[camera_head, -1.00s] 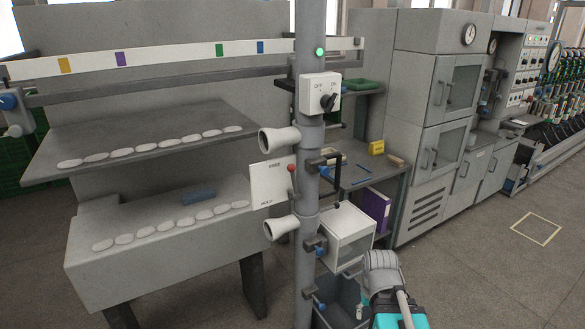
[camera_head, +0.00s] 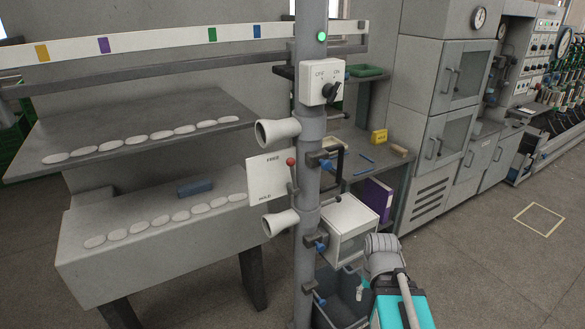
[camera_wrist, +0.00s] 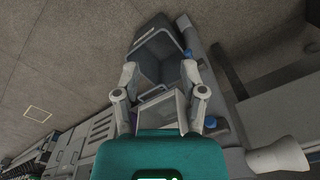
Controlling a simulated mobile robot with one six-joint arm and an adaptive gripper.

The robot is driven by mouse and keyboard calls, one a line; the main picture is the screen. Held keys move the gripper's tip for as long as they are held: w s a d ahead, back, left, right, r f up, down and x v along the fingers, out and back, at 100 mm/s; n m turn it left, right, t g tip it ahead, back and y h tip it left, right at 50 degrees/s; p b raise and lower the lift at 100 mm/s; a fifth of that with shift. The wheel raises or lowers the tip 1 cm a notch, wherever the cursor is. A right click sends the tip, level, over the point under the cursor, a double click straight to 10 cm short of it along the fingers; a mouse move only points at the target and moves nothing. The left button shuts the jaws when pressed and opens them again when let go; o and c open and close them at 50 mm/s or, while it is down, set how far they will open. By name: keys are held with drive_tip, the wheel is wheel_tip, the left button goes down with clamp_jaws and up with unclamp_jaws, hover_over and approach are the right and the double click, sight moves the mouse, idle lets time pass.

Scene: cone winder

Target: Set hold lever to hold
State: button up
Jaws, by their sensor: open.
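The hold lever (camera_head: 291,163) has a red ball knob on a thin arm, mounted on the grey pole (camera_head: 308,175). Its white plate (camera_head: 266,181) reads FREE at the top and HOLD at the bottom. The knob is up, near the FREE end. My gripper (camera_wrist: 160,72) is open and empty in the wrist view, with its two fingers apart over a dark bin. In the head view my arm is low at the right, below the lever and apart from it; the fingertips cannot be made out there. The lever does not clearly show in the wrist view.
Two pale funnels (camera_head: 278,131) (camera_head: 281,223) stick out from the pole above and below the plate. An OFF/ON switch box (camera_head: 321,82) is higher up. A white box (camera_head: 346,228) and dark bin (camera_head: 341,298) are beside the pole. Open floor (camera_head: 480,280) lies at right.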

drive_tip(key=w+a+r+m+t+y+p, duration=0.25)
drive_tip(key=w+a+r+m+y, duration=0.2)
drive_tip(key=a, duration=0.35)
drive_tip(key=m+t+y+p, duration=0.3)
drive_tip(key=m+t+y, duration=0.6)
drive_tip(key=m, duration=1.1)
approach(293, 169)
drive_tip(key=s+d+t, duration=0.1)
drive_tip(key=s+d, duration=0.1)
drive_tip(key=s, duration=0.1)
drive_tip(key=shift+w+a+h, duration=0.1)
drive_tip(key=shift+w+h, duration=0.05)
drive_tip(key=shift+h, duration=0.2)
drive_tip(key=shift+w+a, duration=0.1)
drive_tip(key=x, duration=1.3)
drive_tip(key=shift+w+a, duration=0.15)
drive_tip(key=shift+w, duration=0.05)
drive_tip(key=shift+c, duration=0.3)
clamp_jaws()
